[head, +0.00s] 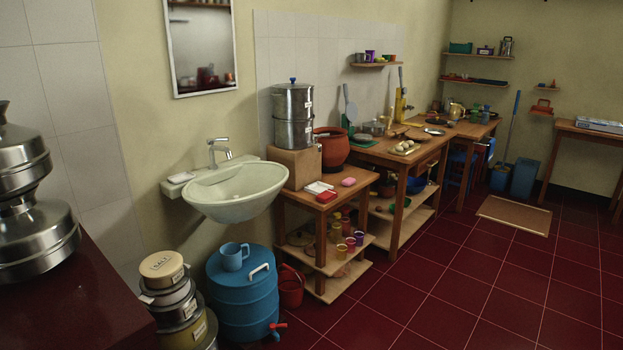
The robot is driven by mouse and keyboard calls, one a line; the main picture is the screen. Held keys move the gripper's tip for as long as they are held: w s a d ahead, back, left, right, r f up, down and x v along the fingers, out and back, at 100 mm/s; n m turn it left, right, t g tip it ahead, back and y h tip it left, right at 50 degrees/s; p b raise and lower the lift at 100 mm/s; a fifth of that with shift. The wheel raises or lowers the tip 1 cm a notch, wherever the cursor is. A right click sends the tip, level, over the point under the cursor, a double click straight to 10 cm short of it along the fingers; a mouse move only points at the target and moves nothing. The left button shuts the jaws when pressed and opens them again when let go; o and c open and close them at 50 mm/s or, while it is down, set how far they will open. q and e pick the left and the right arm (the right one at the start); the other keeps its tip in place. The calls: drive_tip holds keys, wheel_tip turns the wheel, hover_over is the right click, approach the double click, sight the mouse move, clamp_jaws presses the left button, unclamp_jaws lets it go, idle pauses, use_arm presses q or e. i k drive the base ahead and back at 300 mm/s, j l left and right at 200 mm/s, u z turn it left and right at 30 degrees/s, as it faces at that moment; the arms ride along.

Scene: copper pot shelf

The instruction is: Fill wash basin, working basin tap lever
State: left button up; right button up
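The wash basin (240,192) is a pale green-white bowl fixed to the wall left of centre. The chrome tap (219,152) stands at its back edge, with its spout over the bowl. A lever (217,141) shows at the top of the tap; its exact position is too small to tell. I see no water stream from the spout. The visible inside of the bowl looks empty, but its bottom is only partly seen. Neither of my grippers shows in the head view.
A blue drum (241,300) with a blue mug (234,257) on it stands under the basin, beside stacked tins (174,300). A dark red counter (75,290) with steel pots is at left. A wooden table (335,196) stands right of the basin. Red floor is open at right.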

sight(209, 141)
drive_tip(key=i+z, duration=0.35)
drive_tip(key=i, duration=0.3)
drive_tip(key=i+j+z, duration=0.1)
drive_tip(key=i+z, duration=0.25)
drive_tip(key=i, duration=0.35)
drive_tip(key=i+l+u, duration=0.1)
drive_tip(key=i+u, duration=0.2)
drive_tip(key=i, duration=0.35)
drive_tip(key=i+u, duration=0.2)
drive_tip(key=u, duration=0.15)
drive_tip(key=i+l+u, duration=0.1)
drive_tip(key=u, duration=0.25)
drive_tip(key=i+l+u, duration=0.1)
drive_tip(key=i+u, duration=0.25)
drive_tip(key=i+l+u, duration=0.1)
drive_tip(key=u, duration=0.25)
drive_tip(key=i+l+u, duration=0.15)
drive_tip(key=i+u, duration=0.2)
drive_tip(key=i+l+u, duration=0.1)
drive_tip(key=u, duration=0.3)
